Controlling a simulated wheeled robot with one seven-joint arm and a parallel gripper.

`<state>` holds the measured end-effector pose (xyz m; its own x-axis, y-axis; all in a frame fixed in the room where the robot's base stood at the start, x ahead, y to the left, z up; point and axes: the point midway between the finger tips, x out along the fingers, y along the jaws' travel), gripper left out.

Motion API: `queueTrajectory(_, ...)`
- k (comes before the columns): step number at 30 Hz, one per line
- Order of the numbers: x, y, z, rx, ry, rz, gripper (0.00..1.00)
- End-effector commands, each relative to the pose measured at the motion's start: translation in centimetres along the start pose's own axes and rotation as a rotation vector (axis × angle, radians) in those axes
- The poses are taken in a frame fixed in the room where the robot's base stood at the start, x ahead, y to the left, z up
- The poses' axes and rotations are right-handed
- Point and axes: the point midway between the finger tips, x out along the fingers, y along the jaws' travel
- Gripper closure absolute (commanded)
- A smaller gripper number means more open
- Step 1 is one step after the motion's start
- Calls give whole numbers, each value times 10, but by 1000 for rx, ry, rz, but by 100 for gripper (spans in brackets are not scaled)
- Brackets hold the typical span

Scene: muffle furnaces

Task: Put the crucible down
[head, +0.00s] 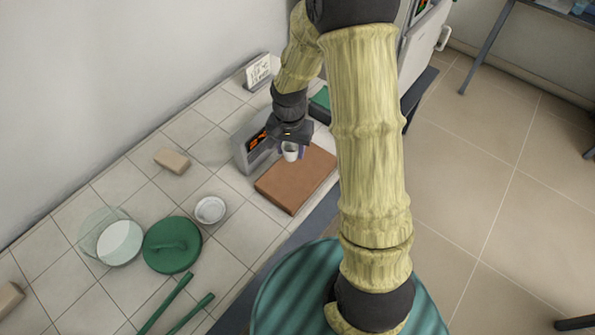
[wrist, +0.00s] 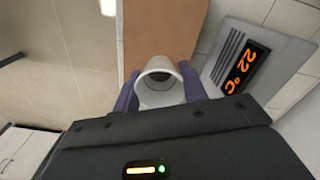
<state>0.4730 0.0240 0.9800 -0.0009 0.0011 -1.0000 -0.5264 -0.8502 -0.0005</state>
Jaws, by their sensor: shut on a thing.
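The crucible (head: 290,152) is a small white cup with an open top. In the wrist view, the crucible (wrist: 160,84) sits between the two purple fingers of my gripper (wrist: 162,92), which is shut on it. In the head view my gripper (head: 291,150) is over the back left edge of a brown-orange slab (head: 298,182), close to a display. The slab also shows in the wrist view (wrist: 165,30). I cannot tell whether the crucible's base touches anything.
A grey unit (head: 245,151) with an orange display, reading 22 °C in the wrist view, stands close beside my gripper. The white-tiled bench holds a white dish (head: 210,210), a green lid (head: 172,245), a glass vessel (head: 115,242), a tan block (head: 172,161) and green tongs (head: 165,305).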

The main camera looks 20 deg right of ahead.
Motion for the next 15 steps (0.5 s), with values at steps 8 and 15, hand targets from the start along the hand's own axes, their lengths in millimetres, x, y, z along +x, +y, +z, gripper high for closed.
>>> queueTrajectory(8, 19, 0, 1, -5, -4, 3, 81)
queueTrajectory(15, 55, 0, 1, -5, -2, 2, 81)
